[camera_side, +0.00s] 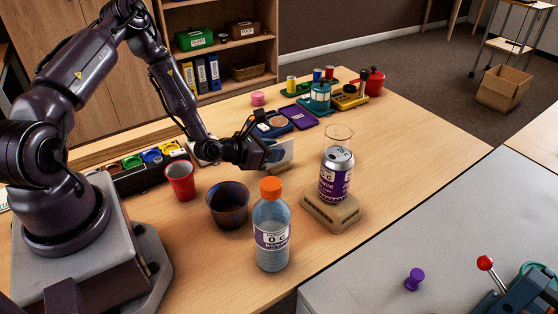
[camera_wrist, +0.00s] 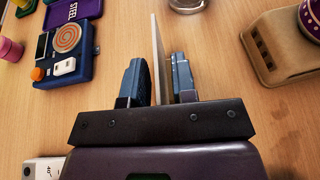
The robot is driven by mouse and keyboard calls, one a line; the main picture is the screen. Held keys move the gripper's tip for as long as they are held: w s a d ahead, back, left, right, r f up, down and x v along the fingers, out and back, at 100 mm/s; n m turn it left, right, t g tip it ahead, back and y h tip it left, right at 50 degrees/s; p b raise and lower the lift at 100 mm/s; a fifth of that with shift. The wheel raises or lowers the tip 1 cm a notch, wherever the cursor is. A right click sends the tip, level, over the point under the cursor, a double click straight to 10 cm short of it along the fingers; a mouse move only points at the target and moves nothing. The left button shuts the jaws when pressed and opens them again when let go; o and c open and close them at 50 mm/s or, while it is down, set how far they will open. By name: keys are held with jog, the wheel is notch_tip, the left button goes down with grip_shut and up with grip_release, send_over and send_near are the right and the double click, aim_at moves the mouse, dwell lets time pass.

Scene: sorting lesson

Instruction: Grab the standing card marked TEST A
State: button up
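The standing card (camera_side: 286,152) is a pale upright panel on the table at mid-picture in the side view. Its lettering cannot be read. In the wrist view the card (camera_wrist: 158,45) shows nearly edge-on. My gripper (camera_side: 270,150) is at the card, and the wrist view shows my gripper (camera_wrist: 160,78) with one finger on each side of it. A narrow gap shows between the left finger and the card. The right finger is very near the card; whether it touches cannot be told. The fingers look open.
A can (camera_side: 335,178) stands on a tan block (camera_side: 331,212) to the right. A bottle with orange cap (camera_side: 271,235), a dark cup (camera_side: 228,206) and a red cup (camera_side: 180,181) stand in front. A blue device (camera_wrist: 62,50) lies left in the wrist view.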

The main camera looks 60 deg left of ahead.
grip_shut()
jog(key=shift+r, duration=0.15)
